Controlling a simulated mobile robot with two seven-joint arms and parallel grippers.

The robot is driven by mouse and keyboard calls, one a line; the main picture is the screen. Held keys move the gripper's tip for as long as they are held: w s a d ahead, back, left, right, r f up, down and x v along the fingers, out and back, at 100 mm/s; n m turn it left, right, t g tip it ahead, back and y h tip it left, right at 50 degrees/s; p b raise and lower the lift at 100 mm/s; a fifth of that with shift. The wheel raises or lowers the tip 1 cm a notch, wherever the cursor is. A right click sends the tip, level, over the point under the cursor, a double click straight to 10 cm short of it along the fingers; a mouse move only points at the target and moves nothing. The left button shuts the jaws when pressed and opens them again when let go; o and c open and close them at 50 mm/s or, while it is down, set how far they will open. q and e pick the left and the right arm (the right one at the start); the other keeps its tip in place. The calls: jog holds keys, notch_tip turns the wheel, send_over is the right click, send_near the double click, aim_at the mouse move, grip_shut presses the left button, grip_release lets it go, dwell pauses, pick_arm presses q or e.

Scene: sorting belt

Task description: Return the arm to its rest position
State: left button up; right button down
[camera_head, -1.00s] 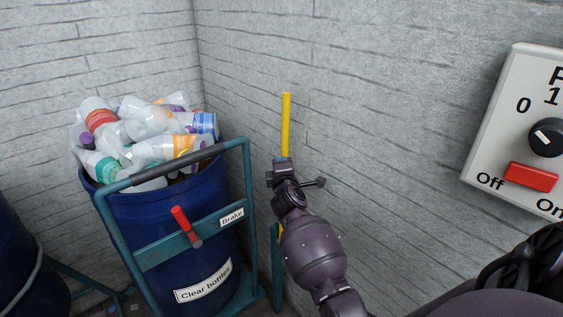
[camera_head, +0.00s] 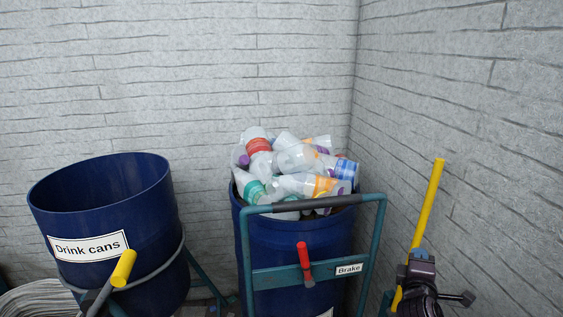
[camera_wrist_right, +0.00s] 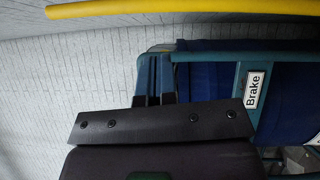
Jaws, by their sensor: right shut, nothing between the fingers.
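My right gripper (camera_head: 420,258) is at the lower right of the head view, in front of the right-hand wall and to the right of the clear-bottles cart. It is shut and empty. In the right wrist view, the dark gripper body (camera_wrist_right: 165,128) fills the lower middle. The lower part of my right arm is cut off by the bottom edge of the head view. My left gripper is not in view.
A yellow bar (camera_head: 429,203) passes close behind my right gripper. A full bottle bin (camera_head: 285,240) stands in a teal cart with a red brake lever (camera_head: 305,262). The drink-cans bin (camera_head: 150,235) with a yellow-tipped lever (camera_head: 123,268) stands left.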

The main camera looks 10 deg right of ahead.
jog(key=a+r+n+t+y, duration=0.2)
jog(key=a+r+n+t, duration=0.25)
jog(key=n, duration=1.55)
jog(key=s+a+f+n+y, duration=0.1)
jog(key=a+n+y, duration=0.25)
jog(key=n, duration=0.75)
jog(key=s+a+f+n+y, duration=0.1)
jog(key=a+f+n+y, duration=0.2)
jog(key=n, duration=0.7)
jog(key=s+a+f+n+g, duration=0.1)
jog(key=s+f+n+g, duration=0.3)
jog(key=s+f+n, duration=0.5)
jog(key=s+a+f+n+g+y, duration=0.1)
jog(key=s+f+n+g, duration=0.4)
jog(key=s+f+n, duration=0.5)
jog(key=s+f, duration=0.2)
jog(key=s, duration=0.5)
jog(key=shift+a+f, duration=0.15)
jog(key=shift+a, duration=0.05)
